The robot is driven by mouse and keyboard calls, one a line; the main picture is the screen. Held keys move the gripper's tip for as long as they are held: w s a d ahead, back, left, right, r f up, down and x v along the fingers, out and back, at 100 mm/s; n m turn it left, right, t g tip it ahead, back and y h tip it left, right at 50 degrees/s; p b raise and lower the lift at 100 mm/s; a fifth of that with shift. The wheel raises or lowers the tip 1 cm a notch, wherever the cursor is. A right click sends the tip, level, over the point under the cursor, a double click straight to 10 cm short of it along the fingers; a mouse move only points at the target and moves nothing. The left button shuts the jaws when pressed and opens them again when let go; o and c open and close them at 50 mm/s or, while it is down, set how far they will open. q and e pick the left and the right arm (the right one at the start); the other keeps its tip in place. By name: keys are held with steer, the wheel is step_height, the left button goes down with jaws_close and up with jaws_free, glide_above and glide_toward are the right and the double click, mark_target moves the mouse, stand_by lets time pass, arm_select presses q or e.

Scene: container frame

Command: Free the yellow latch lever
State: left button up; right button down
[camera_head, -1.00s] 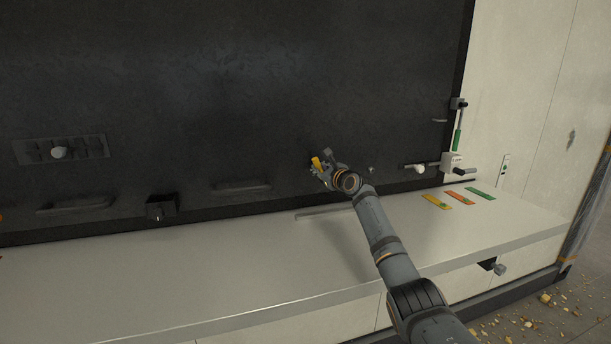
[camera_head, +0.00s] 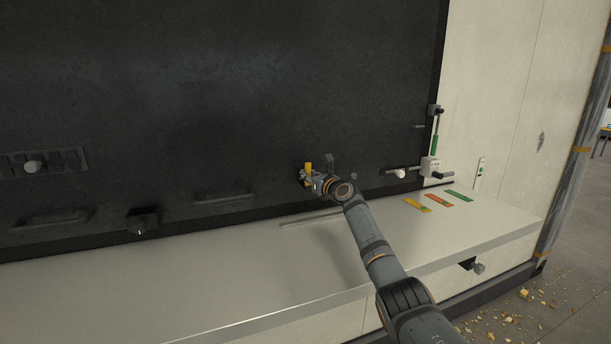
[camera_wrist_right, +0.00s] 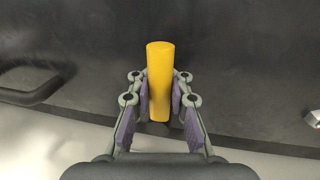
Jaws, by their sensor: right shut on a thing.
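The yellow latch lever (camera_head: 308,168) stands out at the lower part of the dark panel. In the right wrist view it is an upright yellow cylinder (camera_wrist_right: 160,70) between the two purple finger pads. My right gripper (camera_head: 308,176) is at the lever, shut on it, with a pad against each side. The right wrist view shows the gripper (camera_wrist_right: 160,101) with the lever's top rising above the fingers. The lever's mount is hidden behind the gripper. My left gripper is not in view.
A pale ledge (camera_head: 240,270) runs below the dark panel (camera_head: 200,90). Yellow, orange and green strips (camera_head: 438,200) lie on its right end. A white-knobbed slider (camera_head: 400,174) and a green-handled rod (camera_head: 434,145) sit right of the gripper. Dark handles (camera_head: 225,196) and a black block (camera_head: 142,221) are to the left.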

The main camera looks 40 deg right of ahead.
steer(key=shift+f, duration=0.35)
steer(key=c, duration=1.8)
jaws_free()
steer(key=o, duration=0.6)
steer(key=shift+s+d+r, duration=0.15)
steer(key=shift+r, duration=0.05)
steer(key=s, duration=0.7)
steer(key=shift+s+a, duration=0.2)
steer(key=shift+s, duration=0.05)
